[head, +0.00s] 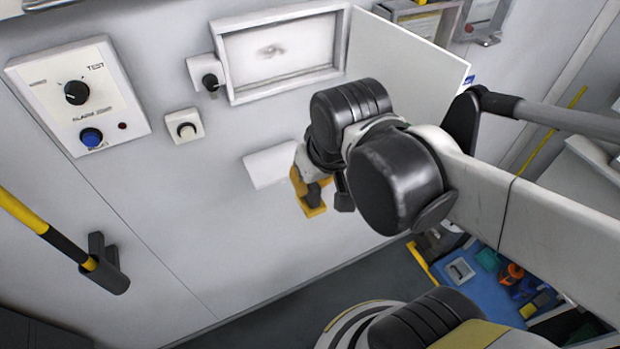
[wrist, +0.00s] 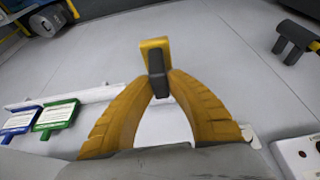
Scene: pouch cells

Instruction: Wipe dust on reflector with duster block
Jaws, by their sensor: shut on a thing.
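My gripper (head: 312,188) is shut on the duster block, in front of the wall and below the framed recess. In the wrist view, its orange-yellow fingers (wrist: 158,88) close on the block's dark grip (wrist: 158,82), with a yellow end (wrist: 155,45) beyond the fingertips. The duster block also shows in the head view as a yellow piece (head: 315,211) under the gripper. What seems to be the reflector (head: 300,48) is a pale panel inside a white frame, with a grey dust smudge (head: 271,50) near its middle. The block is apart from this panel.
An open white door (head: 405,65) stands out at the recess's right side. A knobbed latch (head: 210,82) is at its left. A white plate (head: 265,167) is behind the gripper. A control panel (head: 78,97) and yellow-black bar (head: 45,228) are left. Blue and green tags (wrist: 55,118) hang nearby.

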